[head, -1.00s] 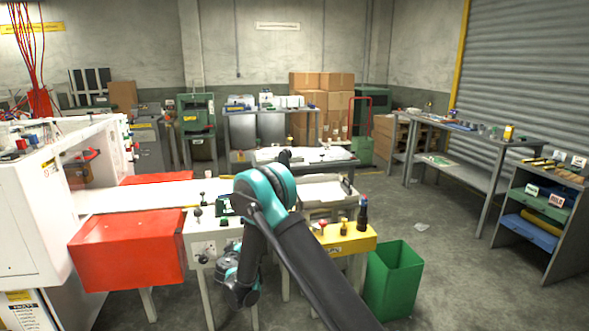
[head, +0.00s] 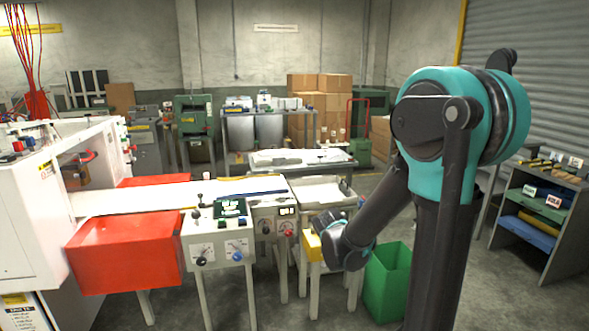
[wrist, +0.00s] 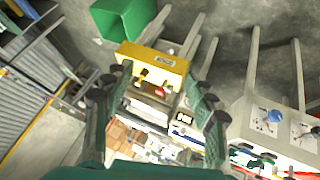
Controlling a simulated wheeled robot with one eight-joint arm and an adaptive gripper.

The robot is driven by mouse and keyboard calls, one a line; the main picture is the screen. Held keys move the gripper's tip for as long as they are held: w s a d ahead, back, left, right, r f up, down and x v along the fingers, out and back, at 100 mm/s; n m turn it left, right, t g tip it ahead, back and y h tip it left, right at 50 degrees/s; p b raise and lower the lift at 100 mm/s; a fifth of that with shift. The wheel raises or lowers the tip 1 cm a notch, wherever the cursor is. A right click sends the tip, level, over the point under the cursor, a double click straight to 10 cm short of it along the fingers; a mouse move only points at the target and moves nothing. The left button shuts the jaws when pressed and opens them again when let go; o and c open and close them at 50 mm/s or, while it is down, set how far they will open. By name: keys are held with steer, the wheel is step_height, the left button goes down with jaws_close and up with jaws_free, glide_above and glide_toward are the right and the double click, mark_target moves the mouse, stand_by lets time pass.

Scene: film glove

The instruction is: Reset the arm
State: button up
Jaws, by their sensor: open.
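My gripper (wrist: 158,80) shows in the wrist view with its two fingers spread wide and nothing between them. Beyond the gap are the yellow box (wrist: 150,57) and parts of the machine line, apart from the fingers. In the head view my arm (head: 440,130) rises at the right, bends at a large teal joint and comes down toward the yellow box (head: 313,246). The wrist end of my arm (head: 343,243) hangs in front of that box and partly hides it. The fingertips cannot be made out in the head view.
A green bin (head: 388,285) stands on the floor beside my arm. The control panel (head: 218,245) and red housing (head: 125,250) are at the left. A shelf unit (head: 545,215) stands at the right, with open floor before it. Cardboard boxes (head: 318,100) are stacked behind.

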steer(key=s+d+f+g+y, duration=0.1)
steer(key=s+d, duration=0.1)
steer(key=s, duration=0.9)
steer(key=s+d+f+m+g+y, duration=0.1)
steer(key=s+d+f+g+y, duration=0.1)
steer(key=s, duration=0.9)
steer(key=shift+d+f, duration=0.15)
steer(key=shift+f, duration=0.1)
steer(key=shift+w, duration=0.1)
